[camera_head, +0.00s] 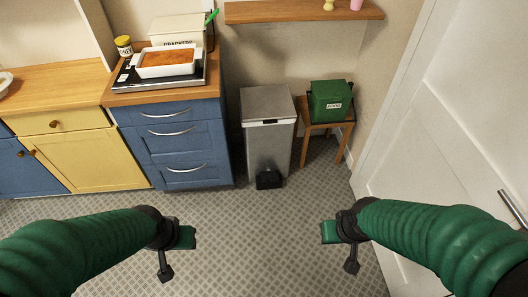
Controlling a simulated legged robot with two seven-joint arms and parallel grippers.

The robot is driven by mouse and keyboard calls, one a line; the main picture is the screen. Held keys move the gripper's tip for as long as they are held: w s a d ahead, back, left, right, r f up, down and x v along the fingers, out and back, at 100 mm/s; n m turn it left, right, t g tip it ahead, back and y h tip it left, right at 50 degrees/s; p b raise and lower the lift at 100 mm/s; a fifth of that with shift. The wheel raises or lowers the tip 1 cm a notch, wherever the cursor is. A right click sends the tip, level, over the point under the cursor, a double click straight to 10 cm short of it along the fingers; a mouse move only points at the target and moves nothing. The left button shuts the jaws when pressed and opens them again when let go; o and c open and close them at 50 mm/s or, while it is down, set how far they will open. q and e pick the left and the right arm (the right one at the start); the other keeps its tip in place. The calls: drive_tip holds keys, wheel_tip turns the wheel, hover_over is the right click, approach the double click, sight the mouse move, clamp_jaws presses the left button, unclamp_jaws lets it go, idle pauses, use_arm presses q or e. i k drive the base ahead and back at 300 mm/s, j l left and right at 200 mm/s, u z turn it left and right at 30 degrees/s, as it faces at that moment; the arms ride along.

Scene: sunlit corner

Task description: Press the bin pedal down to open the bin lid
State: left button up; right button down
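The grey metal bin (268,150) stands on the floor against the back wall, right of the blue drawers. Its flat lid (266,101) is shut. The black pedal (269,180) sticks out at the foot of the bin's front and appears raised. My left gripper (180,256) is in front of the bin and to its left, apart from it. My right gripper (340,250) is in front of it and to its right, also apart. Both grippers are empty with their fingers spread.
A small wooden stool (341,142) with a green food box (330,103) stands right of the bin. Blue drawers (176,142) stand to its left. A wooden shelf (290,12) hangs above. A white door (440,120) is at the right. The tiled floor (262,225) before the bin is clear.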

sight(269, 177)
drive_tip(key=i+u, duration=0.1)
drive_tip(key=i, duration=1.9)
